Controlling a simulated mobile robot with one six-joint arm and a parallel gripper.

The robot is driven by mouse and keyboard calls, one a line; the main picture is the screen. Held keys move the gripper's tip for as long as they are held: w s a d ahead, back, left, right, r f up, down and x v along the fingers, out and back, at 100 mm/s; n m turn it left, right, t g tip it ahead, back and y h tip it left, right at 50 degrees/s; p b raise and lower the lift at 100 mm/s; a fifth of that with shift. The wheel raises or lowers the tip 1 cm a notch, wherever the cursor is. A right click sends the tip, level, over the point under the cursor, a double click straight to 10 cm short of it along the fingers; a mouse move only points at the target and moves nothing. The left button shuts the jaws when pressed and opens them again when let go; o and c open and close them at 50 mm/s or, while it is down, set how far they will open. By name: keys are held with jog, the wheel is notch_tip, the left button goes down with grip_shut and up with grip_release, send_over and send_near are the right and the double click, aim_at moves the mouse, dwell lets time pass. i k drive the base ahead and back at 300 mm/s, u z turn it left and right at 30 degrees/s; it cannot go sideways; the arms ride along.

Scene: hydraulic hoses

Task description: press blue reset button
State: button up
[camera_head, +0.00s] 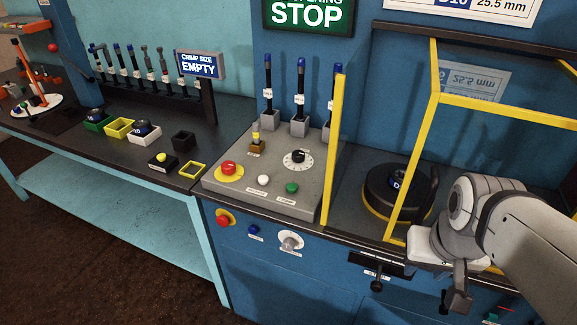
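A small round blue button (253,229) sits on the blue front panel of the machine, below the sloped grey console. A small label is below it. It lies between a red button on a yellow base and a grey knob. Nothing covers it. My gripper (455,298) hangs at the lower right, in front of the machine, well to the right of the blue button and apart from it. Its dark fingers point down. From this angle I cannot tell whether they are open or shut. I see nothing held in it.
A red-and-yellow button (223,218) is left of the blue one, a grey knob (290,240) right of it. The console (270,205) carries more controls. A yellow-framed guard (437,75) stands near my arm. A dark labelled fitting (377,266) lies between gripper and knob.

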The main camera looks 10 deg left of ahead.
aim_at(254, 229)
jog(key=u, duration=0.75)
jog(key=k, duration=0.5)
jog(key=u, duration=0.4)
jog(key=i, duration=0.5)
jog(key=u, duration=0.05)
